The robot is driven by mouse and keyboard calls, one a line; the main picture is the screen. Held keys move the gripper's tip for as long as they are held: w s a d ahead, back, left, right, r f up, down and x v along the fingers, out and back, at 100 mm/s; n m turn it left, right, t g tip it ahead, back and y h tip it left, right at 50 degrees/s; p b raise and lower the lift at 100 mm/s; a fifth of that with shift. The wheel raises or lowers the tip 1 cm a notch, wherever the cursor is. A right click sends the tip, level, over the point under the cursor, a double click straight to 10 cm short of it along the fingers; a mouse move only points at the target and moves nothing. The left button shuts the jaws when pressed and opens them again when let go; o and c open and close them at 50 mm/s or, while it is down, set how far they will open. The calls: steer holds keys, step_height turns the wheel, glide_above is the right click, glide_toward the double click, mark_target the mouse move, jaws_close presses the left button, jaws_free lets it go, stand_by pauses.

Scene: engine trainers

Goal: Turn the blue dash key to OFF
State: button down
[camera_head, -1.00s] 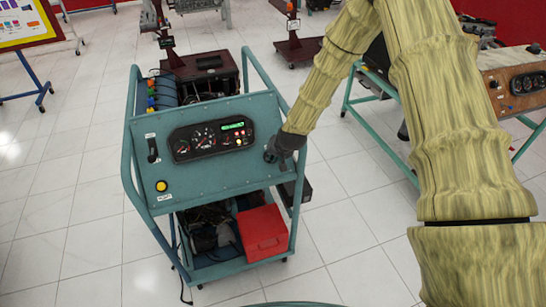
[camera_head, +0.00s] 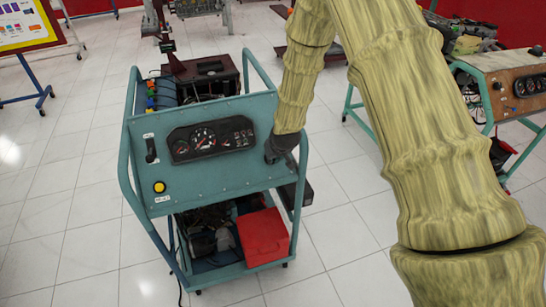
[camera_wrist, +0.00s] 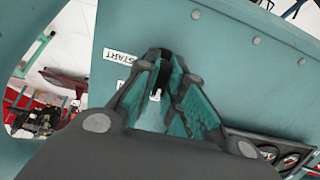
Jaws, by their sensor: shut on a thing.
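The blue dash panel (camera_head: 210,170) slopes on a wheeled stand in the head view and fills much of the wrist view (camera_wrist: 240,75). My gripper (camera_head: 271,153) is at the panel's right edge, right of the gauge cluster (camera_head: 212,139). In the wrist view my gripper (camera_wrist: 164,62) has its fingertips together against the panel, beside a START label (camera_wrist: 123,57). It is shut on the key, which the fingers hide. I cannot read the key's angle. The cluster's display and lamps are dark.
A yellow button (camera_head: 160,187) and a black lever (camera_head: 151,150) are on the panel's left side. A red box (camera_head: 263,237) sits on the stand's lower shelf. Another engine stand (camera_head: 510,85) is at the right. Tiled floor (camera_head: 85,200) is clear at the left.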

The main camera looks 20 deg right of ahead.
stand_by(0.3)
steer(key=c, duration=1.5)
jaws_free()
steer(key=shift+v, duration=6)
steer(key=s+f+g+b, duration=0.1)
steer(key=s+f+g, duration=0.1)
steer(key=s+f, duration=0.8)
steer(key=s+f+g+b, duration=0.1)
steer(key=s+f, duration=0.6)
steer(key=s, duration=0.3)
steer(key=s+f+g+b, duration=0.1)
steer(key=s+f+g, duration=0.1)
steer(key=s+f, duration=0.6)
steer(key=s+f+m+g+b, duration=0.1)
steer(key=s+f, duration=0.7)
steer(key=s, duration=0.6)
steer(key=shift+s, duration=0.2)
